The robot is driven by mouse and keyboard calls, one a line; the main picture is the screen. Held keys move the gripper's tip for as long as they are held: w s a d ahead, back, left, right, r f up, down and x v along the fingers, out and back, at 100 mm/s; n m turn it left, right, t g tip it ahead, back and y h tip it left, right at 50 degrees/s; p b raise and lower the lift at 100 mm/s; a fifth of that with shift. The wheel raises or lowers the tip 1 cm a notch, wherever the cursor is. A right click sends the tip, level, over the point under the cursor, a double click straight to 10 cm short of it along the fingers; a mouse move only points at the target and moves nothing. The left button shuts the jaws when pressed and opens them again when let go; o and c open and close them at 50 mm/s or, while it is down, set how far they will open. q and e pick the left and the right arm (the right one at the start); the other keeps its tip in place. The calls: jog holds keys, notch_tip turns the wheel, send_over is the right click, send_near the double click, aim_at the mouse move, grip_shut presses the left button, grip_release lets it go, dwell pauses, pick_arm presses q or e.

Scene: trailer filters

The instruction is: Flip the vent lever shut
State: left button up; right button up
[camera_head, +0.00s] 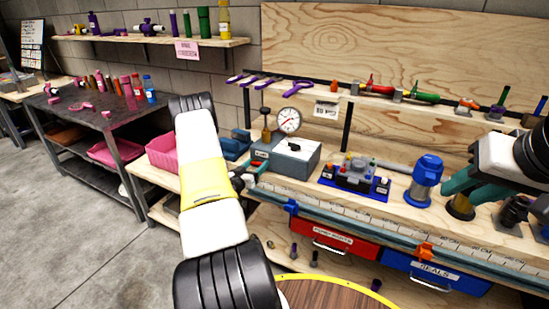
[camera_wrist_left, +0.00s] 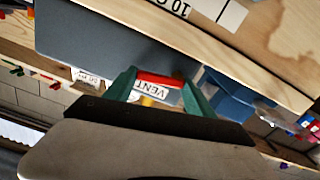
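The vent lever (camera_wrist_left: 160,79) shows as a red bar in the left wrist view, just above a white label reading VENT (camera_wrist_left: 151,90). My left gripper (camera_wrist_left: 158,86) has its two green fingers spread apart, one on each side of the lever and label. I cannot tell whether they touch the lever. In the head view my left gripper (camera_head: 250,175) is at the left end of the grey gauge box (camera_head: 293,160), partly hidden by my arm. My right gripper (camera_head: 474,187) is over the bench at the right, its green fingers apart.
A dial gauge (camera_head: 288,120) stands on the box. A grey and blue fixture (camera_head: 354,174) and a blue cylinder (camera_head: 425,180) stand further right on the bench. A red drawer (camera_head: 335,243) and a blue drawer (camera_head: 433,272) hang below. A round wooden top (camera_head: 335,294) is in front.

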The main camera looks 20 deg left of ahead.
pick_arm(q)
jog(key=c, duration=0.5)
jog(key=shift+o, duration=0.2)
jog(key=m, duration=0.2)
jog(key=shift+f+m, duration=0.3)
jog(key=o, duration=1.4)
jog(key=s, duration=0.7)
jog(key=shift+s+a, duration=0.25)
jog(key=shift+s, duration=0.15)
